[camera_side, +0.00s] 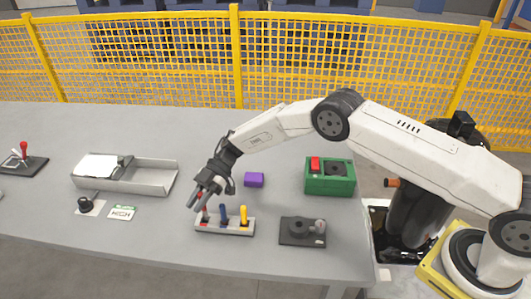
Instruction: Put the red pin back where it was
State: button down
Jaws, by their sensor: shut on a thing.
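A pale grey block (225,230) sits near the table's front edge. A blue pin (223,214) stands upright in its middle and a yellow pin (243,215) upright at its right. My gripper (200,201) points down over the block's left end and is shut on the red pin (205,214). Only a small part of the red pin shows beneath and between the dark fingers. I cannot tell whether its lower end is in the block or just above it.
A purple block (254,180) lies behind the pin block. A green box (330,176) with a red switch and a dark grey fixture (302,232) stand to the right. A grey tray (150,178), a black knob (85,204) and a card (122,213) are at left.

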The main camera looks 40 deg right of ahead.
jog(key=shift+f, duration=0.1)
jog(key=shift+w+a+f, duration=0.1)
jog(key=shift+w+f, duration=0.15)
jog(key=shift+f, duration=1.55)
jog(key=shift+f, duration=0.2)
jog(key=c, duration=0.6)
grip_release()
jog(key=shift+r, duration=0.2)
jog(key=shift+w+d+r, duration=0.1)
jog(key=shift+d, duration=0.1)
jog(key=v, duration=1.1)
jog(key=shift+w+d+r, duration=0.1)
jog(key=shift+d, duration=0.15)
